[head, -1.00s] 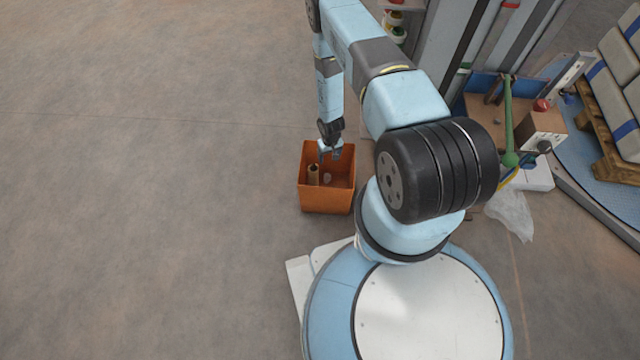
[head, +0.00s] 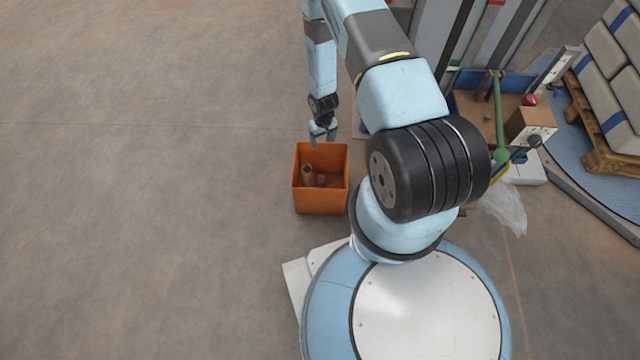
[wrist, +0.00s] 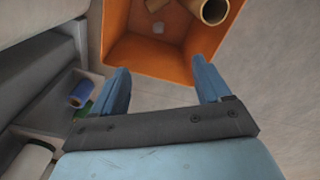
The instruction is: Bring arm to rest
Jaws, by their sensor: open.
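My gripper (head: 323,141) is open and empty, above the far edge of an orange bin (head: 320,198) on the floor. In the wrist view my gripper's two blue fingers (wrist: 162,88) stand apart with nothing between them. The orange bin (wrist: 185,66) lies beyond the fingertips in that view. A tan tube (head: 307,174) stands in the bin, and a small grey piece lies on its bottom. My arm reaches out over the floor.
Stacked white sacks (head: 606,75) lie on a wooden pallet (head: 602,140). The floor to the left (head: 140,220) is clear.

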